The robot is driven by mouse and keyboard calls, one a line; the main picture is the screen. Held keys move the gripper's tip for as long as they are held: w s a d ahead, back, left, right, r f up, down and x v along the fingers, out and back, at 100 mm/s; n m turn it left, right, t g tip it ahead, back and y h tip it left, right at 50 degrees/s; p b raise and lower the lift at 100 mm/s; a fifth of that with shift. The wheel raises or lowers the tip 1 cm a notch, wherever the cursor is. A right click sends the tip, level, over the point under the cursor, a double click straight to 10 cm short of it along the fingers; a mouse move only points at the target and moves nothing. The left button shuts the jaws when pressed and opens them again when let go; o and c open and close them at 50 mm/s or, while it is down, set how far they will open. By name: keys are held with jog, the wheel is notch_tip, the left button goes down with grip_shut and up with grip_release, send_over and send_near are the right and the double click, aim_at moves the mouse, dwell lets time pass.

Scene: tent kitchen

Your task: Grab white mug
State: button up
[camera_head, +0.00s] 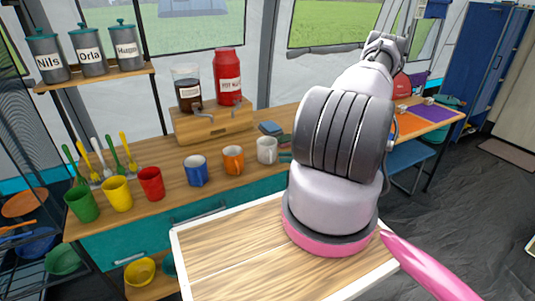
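The white mug (266,150) stands upright on the wooden counter, at the right end of a row of mugs. Its right side is close to my arm in the picture. My arm rises from the pink-ringed base in the foreground and bends away at the upper right. I cannot make out my gripper's fingers; the arm's big links cover the counter just right of the mug. Nothing is seen touching the mug.
An orange mug (233,160) and a blue mug (196,170) stand left of it, then red (151,184), yellow (117,194) and green (82,204) cups. A wooden stand (212,122) holding a red canister (228,77) is behind. Small dark-teal items lie beside the white mug.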

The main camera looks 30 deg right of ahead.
aim_at(271, 158)
jog(key=x, duration=0.5)
jog(key=shift+a, duration=0.4)
jog(key=shift+c, duration=0.3)
grip_shut()
